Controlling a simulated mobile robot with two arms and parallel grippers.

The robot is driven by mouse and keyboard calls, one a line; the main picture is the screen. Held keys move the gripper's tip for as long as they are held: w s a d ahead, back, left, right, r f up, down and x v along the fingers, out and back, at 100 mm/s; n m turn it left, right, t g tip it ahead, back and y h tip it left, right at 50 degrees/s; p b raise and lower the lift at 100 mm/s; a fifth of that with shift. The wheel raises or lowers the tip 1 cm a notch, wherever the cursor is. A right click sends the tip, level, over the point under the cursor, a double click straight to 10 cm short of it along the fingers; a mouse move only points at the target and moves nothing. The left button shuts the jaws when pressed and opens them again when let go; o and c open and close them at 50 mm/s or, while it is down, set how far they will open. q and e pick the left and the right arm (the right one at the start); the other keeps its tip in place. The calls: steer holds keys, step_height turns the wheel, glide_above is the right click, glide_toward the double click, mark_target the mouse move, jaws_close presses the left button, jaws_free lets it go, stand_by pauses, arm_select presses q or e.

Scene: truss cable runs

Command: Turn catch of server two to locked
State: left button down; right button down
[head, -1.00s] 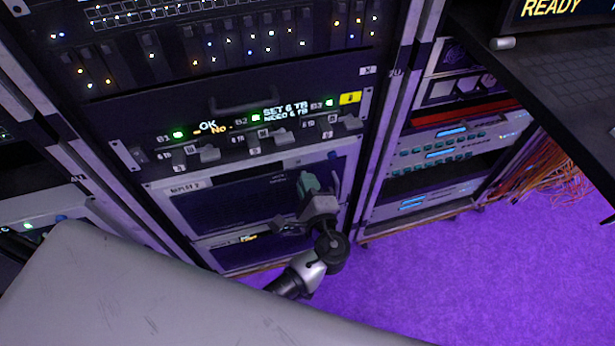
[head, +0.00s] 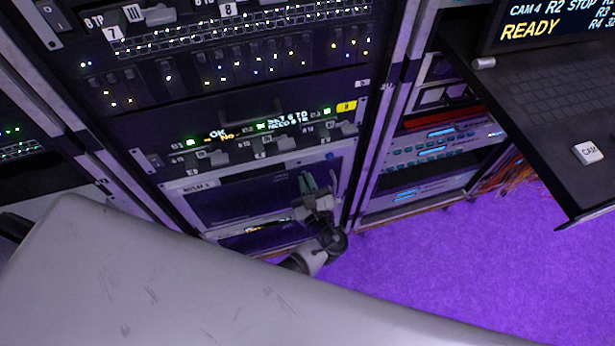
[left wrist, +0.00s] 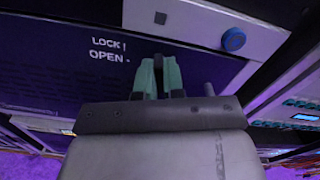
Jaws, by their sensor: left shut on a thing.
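My left gripper (head: 307,182) has green fingertips and is at the right part of the dark front of a rack unit (head: 236,200) whose small label seems to end in 2. In the left wrist view the fingers (left wrist: 158,72) are shut on a small dark piece (left wrist: 158,62), apparently the catch, mostly hidden between them. Printed words LOCK and OPEN, each with a mark, stand just left of the fingertips. The catch's exact angle cannot be told. A grey peg (left wrist: 208,89) shows right of the fingers. My right gripper is not in view.
A blue round knob (left wrist: 233,39) sits on the light panel above right of the fingers. Above the unit is a row of grey levers (head: 275,146) with green lights. A dark shelf with a screen (head: 555,25) juts out at right. Purple floor (head: 440,265) is open.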

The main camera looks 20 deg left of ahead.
arm_select(q)
steer(key=shift+m+p, duration=1)
steer(key=shift+m, duration=0.9)
steer(key=c, duration=1.2)
jaws_free()
steer(key=shift+c, duration=0.2)
steer(key=v, duration=1.1)
steer(key=shift+b, duration=0.3)
steer(key=shift+w, duration=0.1)
